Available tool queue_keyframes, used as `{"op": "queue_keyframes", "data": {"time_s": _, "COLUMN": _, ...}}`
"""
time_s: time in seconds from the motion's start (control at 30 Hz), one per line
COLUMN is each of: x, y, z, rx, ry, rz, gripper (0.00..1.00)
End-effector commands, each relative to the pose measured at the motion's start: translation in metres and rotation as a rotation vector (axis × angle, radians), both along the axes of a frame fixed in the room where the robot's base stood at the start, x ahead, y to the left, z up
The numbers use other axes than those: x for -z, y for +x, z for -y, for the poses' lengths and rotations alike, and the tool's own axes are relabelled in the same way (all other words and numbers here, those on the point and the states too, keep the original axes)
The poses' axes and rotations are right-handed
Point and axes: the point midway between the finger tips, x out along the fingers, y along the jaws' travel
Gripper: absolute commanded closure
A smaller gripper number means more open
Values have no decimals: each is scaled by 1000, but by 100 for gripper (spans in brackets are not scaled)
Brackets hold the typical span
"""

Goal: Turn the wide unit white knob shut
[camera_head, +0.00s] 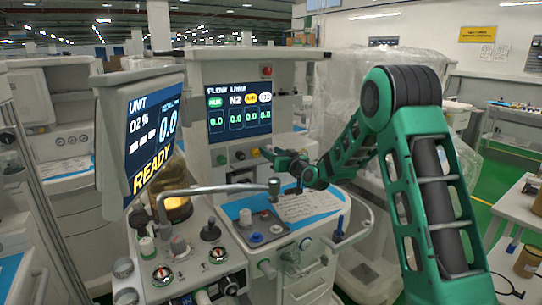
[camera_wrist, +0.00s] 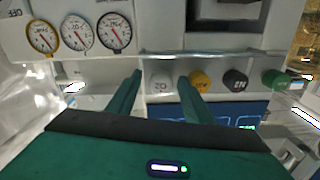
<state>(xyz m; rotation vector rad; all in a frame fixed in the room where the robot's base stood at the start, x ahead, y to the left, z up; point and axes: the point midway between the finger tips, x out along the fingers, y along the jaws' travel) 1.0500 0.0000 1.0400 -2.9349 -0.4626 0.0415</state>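The white knob (camera_wrist: 160,83) is on the front panel of the unit (camera_head: 225,70) with the FLOW screen. In the wrist view it shows between the two finger ends of my gripper (camera_wrist: 161,78), with the fingers apart on either side. I cannot tell whether they touch it. In the head view my gripper (camera_head: 269,153) is at the right end of the knob row, below the screen, and hides the white knob.
A yellow knob (camera_wrist: 201,80), a black knob (camera_wrist: 235,81) and a green knob (camera_wrist: 273,80) sit in the same row. A bar (camera_wrist: 220,54) runs along the row. A tilted READY screen (camera_head: 150,135) and a blue-topped work surface (camera_head: 325,203) are nearby.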

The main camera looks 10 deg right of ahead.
Motion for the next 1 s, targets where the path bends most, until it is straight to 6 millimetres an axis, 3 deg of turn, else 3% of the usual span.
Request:
{"op": "queue_keyframes", "data": {"time_s": 0.33, "x": 0, "y": -9, "z": 3, "rx": 0, "ry": 1, "rz": -1, "gripper": 53}}
{"op": "queue_keyframes", "data": {"time_s": 0.73, "x": 1, "y": -76, "z": 25, "rx": 2, "ry": 1, "rz": -2, "gripper": 53}}
{"op": "queue_keyframes", "data": {"time_s": 1.0, "x": 1, "y": -99, "z": 32, "rx": 1, "ry": 0, "rz": -2, "gripper": 53}}
